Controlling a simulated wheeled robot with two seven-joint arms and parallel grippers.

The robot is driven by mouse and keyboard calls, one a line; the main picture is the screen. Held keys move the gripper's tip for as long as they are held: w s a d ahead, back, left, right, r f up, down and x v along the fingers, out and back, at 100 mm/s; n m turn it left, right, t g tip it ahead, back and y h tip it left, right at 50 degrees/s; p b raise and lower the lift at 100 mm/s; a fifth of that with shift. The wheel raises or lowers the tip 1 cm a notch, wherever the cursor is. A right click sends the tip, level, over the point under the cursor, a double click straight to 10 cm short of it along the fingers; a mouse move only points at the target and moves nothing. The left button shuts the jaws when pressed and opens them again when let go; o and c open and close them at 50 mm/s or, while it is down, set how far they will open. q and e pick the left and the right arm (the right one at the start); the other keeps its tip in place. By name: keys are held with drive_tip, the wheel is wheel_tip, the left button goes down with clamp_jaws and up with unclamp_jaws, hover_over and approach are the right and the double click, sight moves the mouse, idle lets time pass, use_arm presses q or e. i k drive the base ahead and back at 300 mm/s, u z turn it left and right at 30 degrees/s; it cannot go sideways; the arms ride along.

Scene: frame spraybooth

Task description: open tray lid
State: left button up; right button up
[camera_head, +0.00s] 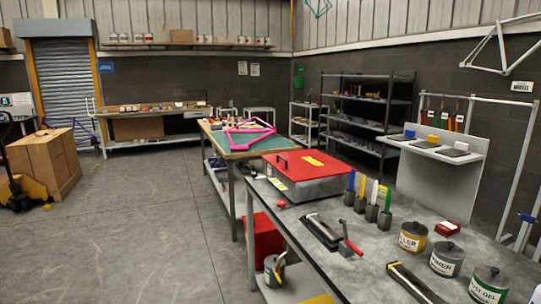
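A wide grey metal tray (318,189) stands at the far end of the grey workbench. Its red lid (300,176) lies flat over it and looks closed. The lid has a yellow label (313,161) on top and a small dark handle (282,163) near its left edge. Neither of my grippers shows in the head view, so I cannot see whether they are open or shut.
Right of the tray stand several coloured-handled tools in grey holders (371,212). Nearer are a black block-like tool (321,232), a red-handled tool (350,240) and labelled cans (447,259). A table with a pink frame (250,136) stands behind. Open floor lies left.

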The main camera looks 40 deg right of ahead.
sight(302, 166)
drive_tip(key=u, duration=0.1)
drive_tip(key=i, duration=1.8)
drive_tip(key=z, duration=0.5)
drive_tip(key=i, duration=1.65)
drive_tip(key=z, duration=1.8)
drive_tip(key=i, duration=0.75)
drive_tip(key=z, duration=0.65)
